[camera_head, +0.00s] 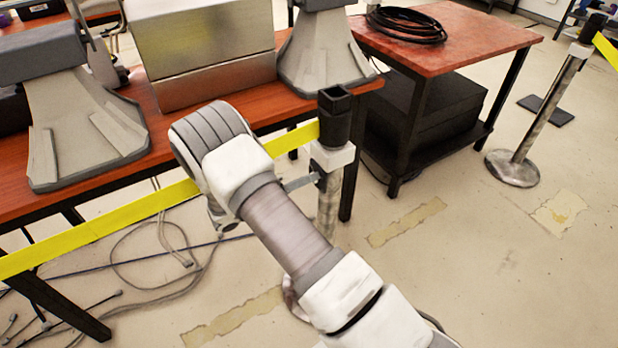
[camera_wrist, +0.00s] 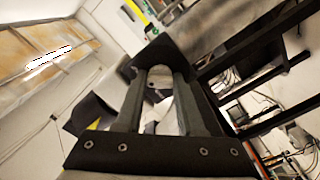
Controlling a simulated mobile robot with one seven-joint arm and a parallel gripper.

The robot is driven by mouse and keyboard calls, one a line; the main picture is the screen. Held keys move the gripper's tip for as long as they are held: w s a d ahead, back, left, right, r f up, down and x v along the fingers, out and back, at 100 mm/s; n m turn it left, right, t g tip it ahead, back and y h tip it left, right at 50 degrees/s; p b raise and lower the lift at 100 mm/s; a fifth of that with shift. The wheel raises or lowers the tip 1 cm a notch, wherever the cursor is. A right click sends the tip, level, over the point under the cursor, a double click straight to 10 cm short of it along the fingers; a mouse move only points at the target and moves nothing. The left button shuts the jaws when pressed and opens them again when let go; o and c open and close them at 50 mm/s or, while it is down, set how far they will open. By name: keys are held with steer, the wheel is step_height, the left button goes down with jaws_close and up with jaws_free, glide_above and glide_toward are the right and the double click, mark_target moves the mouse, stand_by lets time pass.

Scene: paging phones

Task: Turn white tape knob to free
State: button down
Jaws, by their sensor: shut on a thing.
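The tape post has a black head (camera_head: 335,115) with a white collar (camera_head: 331,156) below it, which I take for the white tape knob. Yellow tape (camera_head: 120,218) runs from the head to the left, passing behind my arm. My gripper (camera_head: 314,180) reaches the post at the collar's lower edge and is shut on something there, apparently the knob. The grip itself is mostly hidden in the head view. In the wrist view my dark fingers (camera_wrist: 160,75) lean together at their tips, with white surfaces visible between them. The knob's turned position cannot be told.
A red-brown table (camera_head: 455,35) with a coiled black cable (camera_head: 405,24) stands behind the post. A desk with grey stands and a metal box (camera_head: 205,50) is at left. Loose cables (camera_head: 160,255) lie on the floor. Another post (camera_head: 535,120) stands at right; the right floor is mostly clear.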

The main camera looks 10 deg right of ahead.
steer(key=n, duration=0.8)
steer(key=shift+n, duration=0.4)
steer(key=n+p, duration=0.1)
steer(key=n, duration=0.3)
steer(key=shift+f+p, duration=0.1)
steer(key=shift+p, duration=0.25)
steer(key=shift+f+n+p, duration=0.1)
steer(key=shift+n+p, duration=0.5)
steer(key=shift+n, duration=1.9)
steer(key=c, duration=0.5)
jaws_free()
